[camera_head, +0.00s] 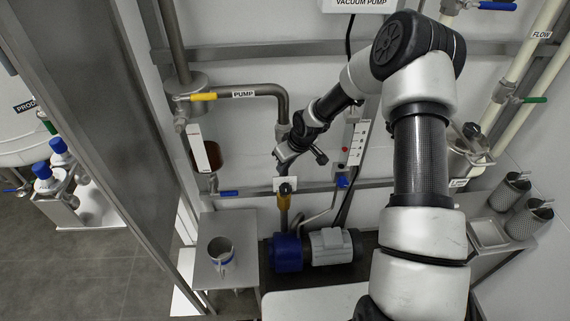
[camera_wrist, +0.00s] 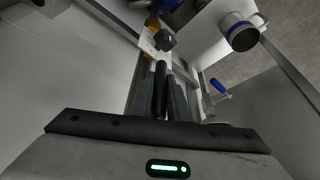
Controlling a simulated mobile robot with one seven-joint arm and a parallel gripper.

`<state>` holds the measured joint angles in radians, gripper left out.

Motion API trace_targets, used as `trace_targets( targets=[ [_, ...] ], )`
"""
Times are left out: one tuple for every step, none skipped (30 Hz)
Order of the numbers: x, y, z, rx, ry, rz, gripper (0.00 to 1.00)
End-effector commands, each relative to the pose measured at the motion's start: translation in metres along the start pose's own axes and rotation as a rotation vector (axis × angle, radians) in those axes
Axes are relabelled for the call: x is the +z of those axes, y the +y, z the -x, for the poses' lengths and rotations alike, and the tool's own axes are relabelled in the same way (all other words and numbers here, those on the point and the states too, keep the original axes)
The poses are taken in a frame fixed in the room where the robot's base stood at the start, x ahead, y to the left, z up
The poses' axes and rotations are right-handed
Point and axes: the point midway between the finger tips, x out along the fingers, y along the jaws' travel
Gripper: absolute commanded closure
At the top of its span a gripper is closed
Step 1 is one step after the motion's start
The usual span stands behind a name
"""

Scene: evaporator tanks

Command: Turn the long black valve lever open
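My gripper (camera_head: 301,153) hangs in front of the wall pipework, above the black valve part (camera_head: 286,188) on the vertical pipe beside a white plate. The head view does not show the lever's length clearly. In the wrist view, a black knob-like part (camera_wrist: 164,40) sits by the white plate, beyond my fingertips. A long black bar (camera_wrist: 160,90) runs below it between grey finger-like strips; it looks like the lever, but I cannot tell whether my fingers touch it. The finger gap is too dark to judge.
A yellow-handled valve (camera_head: 203,97) is on the PUMP pipe. Blue-handled valves (camera_head: 229,193) are on the lower pipe. A blue and grey pump (camera_head: 310,248) stands below. A metal cup (camera_head: 220,250) stands on the side table (camera_head: 240,225). A steel post (camera_head: 110,100) is at left.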

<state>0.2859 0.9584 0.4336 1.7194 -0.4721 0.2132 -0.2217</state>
Motion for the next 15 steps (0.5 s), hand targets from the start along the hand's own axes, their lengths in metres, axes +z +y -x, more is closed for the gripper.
trace_targets(
  targets=[
    [-0.0015,-0.0014,-0.0002,-0.002,0.003,-0.002,0.79],
    [-0.0014,-0.0015,-0.0002,-0.002,0.003,-0.002,0.74],
    [-0.0012,-0.0014,-0.0002,-0.002,0.002,-0.001,0.67],
    [-0.001,-0.0013,-0.0003,-0.002,0.002,-0.001,0.67],
    [-0.0009,-0.0012,-0.0003,-0.001,0.002,-0.001,0.67],
    [-0.0008,-0.0012,-0.0003,-0.001,0.001,-0.001,0.67],
    [-0.0007,-0.0011,-0.0003,-0.001,0.001,-0.001,0.67],
    [-0.0006,-0.001,-0.0003,-0.001,0.001,-0.001,0.67],
    [-0.0004,-0.001,-0.0003,-0.001,0.001,-0.001,0.67],
    [-0.0004,-0.0009,-0.0003,-0.001,0.0,-0.001,0.67],
    [-0.0003,-0.0009,-0.0002,-0.001,0.0,-0.001,0.67],
    [-0.0004,-0.0007,0.0005,-0.001,0.0,-0.001,0.67],
    [-0.0005,-0.0005,0.0017,0.0,0.001,-0.001,0.67],
    [-0.0006,-0.0003,0.0034,0.0,0.001,-0.001,0.67],
    [-0.0008,0.0,0.0067,0.0,0.001,-0.001,0.67]
  ],
)
